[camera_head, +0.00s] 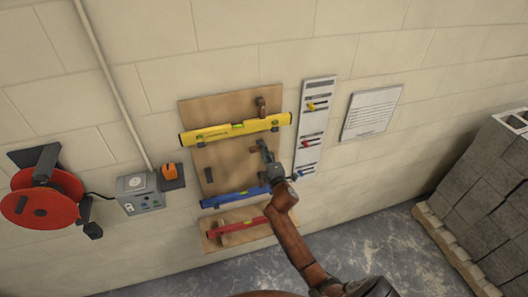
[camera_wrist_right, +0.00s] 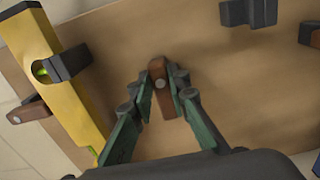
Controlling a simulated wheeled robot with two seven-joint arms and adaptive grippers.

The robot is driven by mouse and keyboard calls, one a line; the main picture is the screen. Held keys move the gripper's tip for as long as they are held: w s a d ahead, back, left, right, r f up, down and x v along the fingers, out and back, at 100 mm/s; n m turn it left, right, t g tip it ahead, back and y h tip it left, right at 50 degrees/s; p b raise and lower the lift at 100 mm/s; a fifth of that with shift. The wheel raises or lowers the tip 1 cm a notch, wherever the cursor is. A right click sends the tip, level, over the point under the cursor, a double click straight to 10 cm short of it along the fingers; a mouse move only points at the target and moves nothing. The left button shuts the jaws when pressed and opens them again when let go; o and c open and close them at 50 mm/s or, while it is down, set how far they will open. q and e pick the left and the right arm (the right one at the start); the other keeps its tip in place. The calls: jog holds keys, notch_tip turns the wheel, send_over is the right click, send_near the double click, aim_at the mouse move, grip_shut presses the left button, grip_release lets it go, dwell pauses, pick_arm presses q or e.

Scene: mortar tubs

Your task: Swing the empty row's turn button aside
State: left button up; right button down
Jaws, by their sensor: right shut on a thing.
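The empty row on the plywood board (camera_head: 222,157) lies between the yellow level (camera_head: 235,130) and the blue level (camera_head: 235,197). Its turn button is a small brown wooden piece (camera_wrist_right: 160,88) with a round pivot head, seen in the middle of the right wrist view. In the head view the button (camera_head: 254,149) is partly hidden by my right gripper (camera_head: 263,149). That gripper is shut on the button, with one finger on each side of it. My left gripper is not in view.
A black bracket (camera_head: 208,175) sits on the empty row. The yellow level's turn button (camera_head: 261,106) is above. A white panel with coloured markers (camera_head: 315,126) is to the right. A red reel (camera_head: 42,205) is at left.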

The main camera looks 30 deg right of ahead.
jog(key=c, duration=1.8)
grip_release()
jog(key=shift+c, duration=0.2)
jog(key=v, duration=1.2)
